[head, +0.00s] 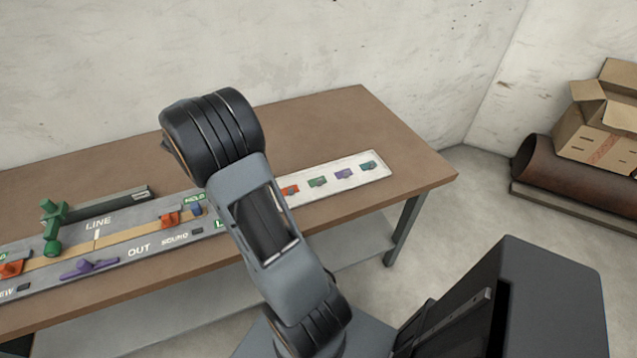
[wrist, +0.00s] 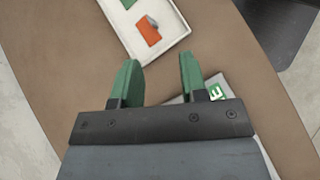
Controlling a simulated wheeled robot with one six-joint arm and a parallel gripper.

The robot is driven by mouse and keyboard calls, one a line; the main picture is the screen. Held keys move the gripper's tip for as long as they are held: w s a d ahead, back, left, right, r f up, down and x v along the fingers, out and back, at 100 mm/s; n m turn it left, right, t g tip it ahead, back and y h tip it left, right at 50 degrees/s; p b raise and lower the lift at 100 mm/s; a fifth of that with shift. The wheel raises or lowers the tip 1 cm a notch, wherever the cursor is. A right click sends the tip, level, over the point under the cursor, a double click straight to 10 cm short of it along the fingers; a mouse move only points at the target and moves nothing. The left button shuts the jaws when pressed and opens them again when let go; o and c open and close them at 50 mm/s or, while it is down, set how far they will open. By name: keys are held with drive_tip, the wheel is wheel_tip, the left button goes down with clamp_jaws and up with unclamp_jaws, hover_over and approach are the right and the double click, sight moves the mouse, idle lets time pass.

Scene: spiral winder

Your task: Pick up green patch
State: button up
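The green patch (head: 318,181) lies on a pale tray (head: 345,185) on the table, between an orange patch (head: 292,190) and a purple patch (head: 344,174). In the wrist view, a part of a green patch (wrist: 128,3) shows at the top edge, beyond the orange patch (wrist: 149,31). My gripper (wrist: 158,80) has green fingers set well apart with nothing between them. It is over the brown table, short of the tray's near corner. In the head view my arm hides the gripper.
A blue-green patch (head: 368,165) lies at the tray's right end. A grey labelled board (head: 110,262) with green, orange and purple pieces covers the table's left part. The table (head: 310,125) is bare behind the tray. Cardboard boxes (head: 600,125) stand far right.

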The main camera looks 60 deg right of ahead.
drive_tip(key=d+f+g, duration=0.1)
drive_tip(key=d+f, duration=0.1)
drive_tip(key=d+f+n+g+h, duration=0.1)
drive_tip(key=d, duration=0.2)
drive_tip(key=d+f+g, duration=0.2)
drive_tip(key=d, duration=0.1)
drive_tip(key=shift+s+d+f, duration=0.25)
drive_tip(key=shift+f, duration=0.1)
approach(318, 180)
drive_tip(key=shift+s+d+f+n, duration=0.15)
drive_tip(key=shift+s+d+f, duration=0.15)
drive_tip(key=shift+s, duration=0.15)
drive_tip(key=shift+s+d+f+n, duration=0.15)
drive_tip(key=shift+s+d+f, duration=0.15)
drive_tip(key=shift+s, duration=0.2)
drive_tip(key=shift+p+x, duration=0.8)
drive_tip(key=shift+x, duration=2.2)
clamp_jaws()
